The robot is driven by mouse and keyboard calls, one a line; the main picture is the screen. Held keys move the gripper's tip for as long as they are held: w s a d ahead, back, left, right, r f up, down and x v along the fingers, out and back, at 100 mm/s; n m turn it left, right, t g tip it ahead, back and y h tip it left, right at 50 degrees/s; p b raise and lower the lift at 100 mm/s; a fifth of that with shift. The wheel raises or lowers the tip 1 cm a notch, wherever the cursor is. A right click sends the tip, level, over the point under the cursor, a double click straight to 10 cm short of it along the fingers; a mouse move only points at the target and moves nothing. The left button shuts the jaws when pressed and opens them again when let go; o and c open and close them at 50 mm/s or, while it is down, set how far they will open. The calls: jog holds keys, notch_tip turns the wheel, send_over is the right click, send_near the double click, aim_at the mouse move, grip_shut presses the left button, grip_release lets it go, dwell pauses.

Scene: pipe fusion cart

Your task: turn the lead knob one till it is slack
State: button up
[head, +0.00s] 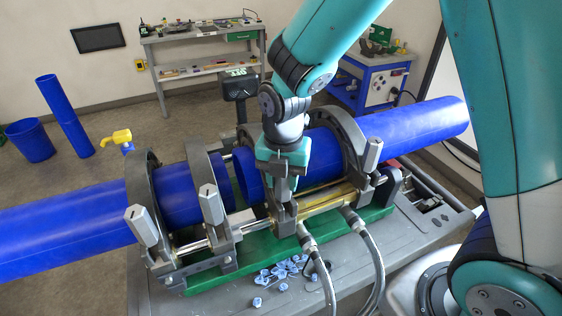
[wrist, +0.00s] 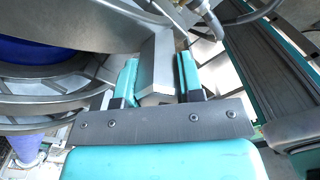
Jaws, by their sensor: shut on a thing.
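My gripper (head: 284,180) is over the middle of the pipe clamp machine, pointing down at the third clamp from the left. In the wrist view, its two teal-padded fingers (wrist: 157,82) stand on either side of a grey, wedge-shaped clamp knob (wrist: 158,62) and are shut on it. The gripper partly hides this knob in the head view. Three similar grey knobs are free: the far left one (head: 144,226), the second (head: 211,204) and the right one (head: 372,154). No label shows which knob is the lead one.
Two blue pipes, left (head: 60,222) and right (head: 425,120), lie in the grey clamps with a gap between their ends. Two hoses (head: 368,262) rise in front. Blue shavings (head: 280,272) lie on the cart top. A yellow-handled tool (head: 116,137) shows behind the left pipe.

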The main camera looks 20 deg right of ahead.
jog(key=shift+w+r+n, duration=0.1)
jog(key=shift+w+n, duration=0.05)
jog(key=shift+n, duration=0.55)
jog(key=shift+n+p, duration=0.3)
jog(key=shift+n, duration=1.2)
jog(key=n, duration=0.3)
jog(key=o, duration=1.7)
notch_tip(320, 180, up, 6)
jog(key=p, duration=0.5)
jog(key=shift+d+p, duration=0.1)
jog(key=shift+p, duration=0.25)
jog(key=shift+c, duration=0.3)
